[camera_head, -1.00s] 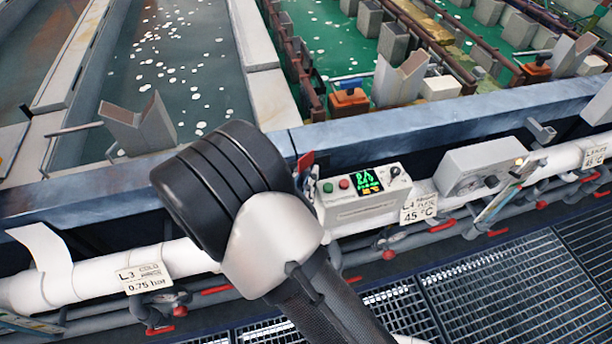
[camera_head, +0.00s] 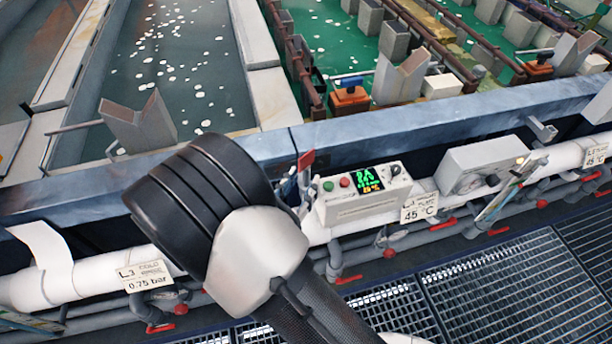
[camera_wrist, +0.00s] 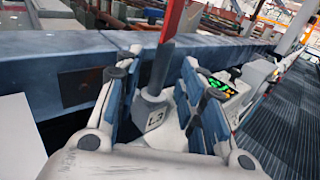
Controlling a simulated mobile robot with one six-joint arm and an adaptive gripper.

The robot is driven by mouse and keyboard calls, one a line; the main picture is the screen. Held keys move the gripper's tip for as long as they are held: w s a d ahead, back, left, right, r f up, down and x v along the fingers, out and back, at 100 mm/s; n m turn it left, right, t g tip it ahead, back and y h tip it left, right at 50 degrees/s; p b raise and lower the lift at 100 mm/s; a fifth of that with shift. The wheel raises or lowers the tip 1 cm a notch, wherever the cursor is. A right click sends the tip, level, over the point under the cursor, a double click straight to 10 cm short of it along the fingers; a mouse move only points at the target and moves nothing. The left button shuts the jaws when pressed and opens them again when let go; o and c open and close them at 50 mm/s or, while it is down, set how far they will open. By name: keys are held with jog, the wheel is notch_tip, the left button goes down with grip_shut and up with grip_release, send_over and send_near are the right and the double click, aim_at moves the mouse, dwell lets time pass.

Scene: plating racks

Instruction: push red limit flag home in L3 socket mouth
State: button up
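The red limit flag (camera_wrist: 172,18) stands upright on a dark stem in the wrist view. The stem's lower end meets the grey socket marked L3 (camera_wrist: 151,112); I cannot tell how deep it sits. My gripper (camera_wrist: 161,62) is open, one blue-padded finger on each side of the stem and socket, with gaps visible. In the head view the red flag (camera_head: 306,159) shows just right of my wrist, beside the control box. My wrist hides the socket and most of the fingers there.
A control box (camera_head: 364,194) with a green display stands close right of the flag. A blue tank rim (camera_head: 420,125) runs behind. A white pipe (camera_head: 80,284) with an L3 label (camera_head: 144,277) runs along the front. Grating (camera_head: 500,285) covers the floor.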

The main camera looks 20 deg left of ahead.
jog(key=s, duration=0.3)
jog(key=s+a, duration=0.1)
jog(key=s, duration=0.5)
jog(key=shift+a, duration=0.3)
jog(key=shift+d+r, duration=0.1)
jog(key=shift+r, duration=0.05)
